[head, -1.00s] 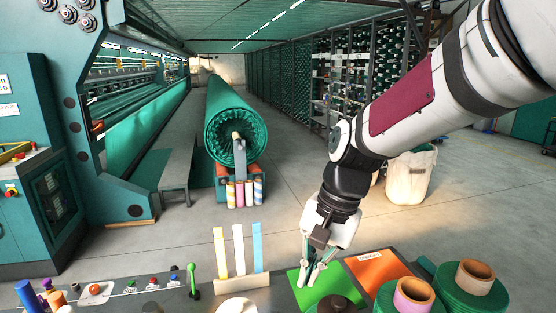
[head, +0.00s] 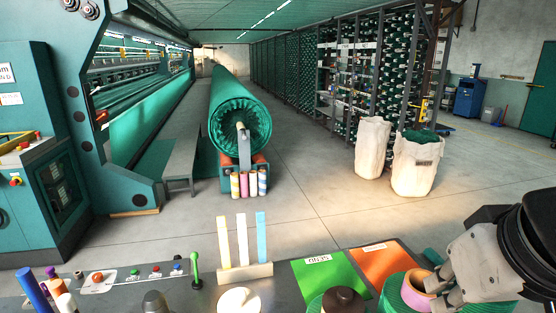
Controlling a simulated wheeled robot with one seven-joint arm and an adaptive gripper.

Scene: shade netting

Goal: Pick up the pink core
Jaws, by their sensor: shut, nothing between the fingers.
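A pink core (head: 418,290) shows as a short pink ring with a tan inside, set in the middle of a green netting roll (head: 392,294) at the lower right. My gripper (head: 443,290) is beside the core on its right, low over the roll. Its fingers are shut with nothing between them. They overlap the core's right edge in the picture; whether they touch it I cannot tell. A pinkish upright core (head: 244,186) also stands in a row with several others in front of the big green roll (head: 240,115).
A green sheet (head: 330,275) and an orange sheet (head: 383,264) lie on the counter. A dark brown core (head: 343,300) is left of the pink one. A rack with white, yellow and blue strips (head: 245,271) stands left. White sacks (head: 417,165) stand on the floor behind.

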